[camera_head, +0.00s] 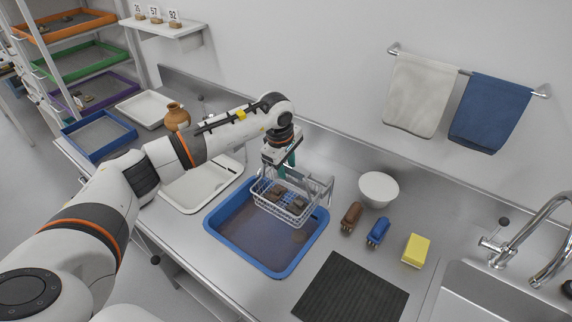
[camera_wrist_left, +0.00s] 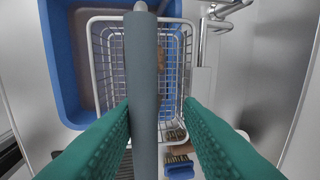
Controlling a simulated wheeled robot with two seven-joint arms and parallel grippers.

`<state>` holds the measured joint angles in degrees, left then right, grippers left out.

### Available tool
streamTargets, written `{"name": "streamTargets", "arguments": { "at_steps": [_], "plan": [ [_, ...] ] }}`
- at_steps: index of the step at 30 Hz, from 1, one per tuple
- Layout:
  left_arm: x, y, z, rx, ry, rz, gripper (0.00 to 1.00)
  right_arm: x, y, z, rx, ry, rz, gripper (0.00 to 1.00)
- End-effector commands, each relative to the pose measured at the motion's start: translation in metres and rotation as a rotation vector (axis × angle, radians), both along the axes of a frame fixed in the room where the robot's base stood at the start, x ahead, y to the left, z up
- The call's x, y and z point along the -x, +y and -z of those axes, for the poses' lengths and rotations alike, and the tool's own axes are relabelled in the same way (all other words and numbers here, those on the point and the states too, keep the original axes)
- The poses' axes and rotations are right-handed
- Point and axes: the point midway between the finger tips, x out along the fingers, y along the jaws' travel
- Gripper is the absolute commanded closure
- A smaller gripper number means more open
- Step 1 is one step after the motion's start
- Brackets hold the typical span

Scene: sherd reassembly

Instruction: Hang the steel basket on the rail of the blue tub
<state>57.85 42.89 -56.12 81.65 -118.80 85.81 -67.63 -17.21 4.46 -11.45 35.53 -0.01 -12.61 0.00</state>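The steel basket (camera_head: 296,219) is a wire basket with brown sherds (camera_head: 279,192) inside. It is at the back right of the blue tub (camera_head: 213,222), over its inside; whether it hangs or is held up is unclear. A metal frame (camera_head: 319,188), seemingly the rail, stands at the tub's right edge, close beside the basket. My left gripper (camera_head: 284,170) points down over the basket. In the left wrist view its green fingers (camera_wrist_left: 158,104) straddle a grey bar (camera_wrist_left: 143,70) above the basket, with a gap on the right side. My right gripper is out of view.
A white bowl (camera_head: 379,188), brown brush (camera_head: 351,217), blue brush (camera_head: 378,231) and yellow sponge (camera_head: 416,250) lie right of the tub. A dark mat (camera_head: 350,292) lies in front, near the sink (camera_head: 480,295). A white tray (camera_head: 203,186) stands left.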

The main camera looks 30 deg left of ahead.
Motion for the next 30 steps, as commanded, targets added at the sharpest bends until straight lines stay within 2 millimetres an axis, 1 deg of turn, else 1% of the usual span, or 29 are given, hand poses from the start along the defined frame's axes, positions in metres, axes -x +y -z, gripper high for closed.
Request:
{"name": "streamTargets", "arguments": {
  "at_steps": [9, 11, 14, 17, 24, 27, 30],
  "plan": [
    [0.0, 0.0, 0.001, 0.0, 0.001, 0.0, 0.6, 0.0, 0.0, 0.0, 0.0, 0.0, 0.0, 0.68],
    [0.0, 0.0, -0.002, 0.0, -0.001, 0.0, 0.6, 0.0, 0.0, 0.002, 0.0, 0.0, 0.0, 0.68],
    [0.002, 0.001, -0.011, 0.0, -0.003, 0.001, 0.6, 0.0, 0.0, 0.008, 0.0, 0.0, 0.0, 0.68],
    [0.005, 0.001, -0.027, 0.0, -0.006, 0.001, 0.6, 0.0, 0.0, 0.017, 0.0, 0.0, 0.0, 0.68],
    [0.015, 0.003, -0.079, 0.0, -0.007, 0.0, 0.6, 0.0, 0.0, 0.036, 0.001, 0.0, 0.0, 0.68],
    [0.02, 0.003, -0.095, -0.001, -0.004, 0.001, 0.6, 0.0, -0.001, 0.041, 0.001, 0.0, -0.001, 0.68],
    [0.022, 0.003, -0.108, 0.0, -0.003, 0.0, 0.6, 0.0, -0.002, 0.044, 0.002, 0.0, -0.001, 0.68]
  ]
}}
